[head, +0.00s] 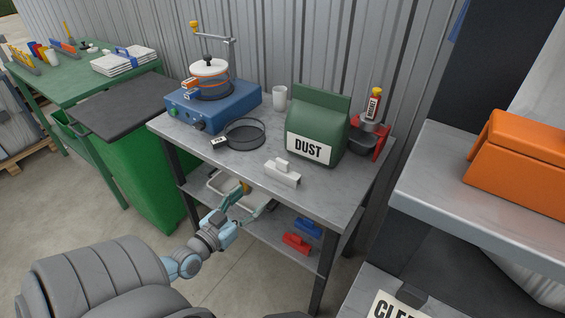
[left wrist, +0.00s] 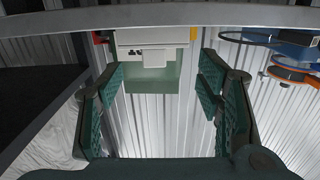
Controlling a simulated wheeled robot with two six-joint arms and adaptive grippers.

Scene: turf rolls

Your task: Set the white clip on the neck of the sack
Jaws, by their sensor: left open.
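The white clip (head: 283,172) rests on the grey table top near its front edge, in front of the sack. The green sack (head: 320,108) stands upright with a DUST label, and its flat neck (head: 321,99) is bare. My left gripper (head: 252,199) is open and empty, in front of the table and below the edge of its top, apart from the clip. In the left wrist view the open fingers (left wrist: 162,82) frame the inverted sack (left wrist: 152,72); its label is partly hidden by a white shape that looks like the clip (left wrist: 143,36). My right gripper is not in view.
A blue device with a pot (head: 213,106), a sieve ring (head: 245,133), a white cup (head: 280,97) and a red holder with a bottle (head: 371,135) share the table. Red (head: 297,243) and blue (head: 307,227) clips lie on the lower shelf. An orange case (head: 520,150) sits at right.

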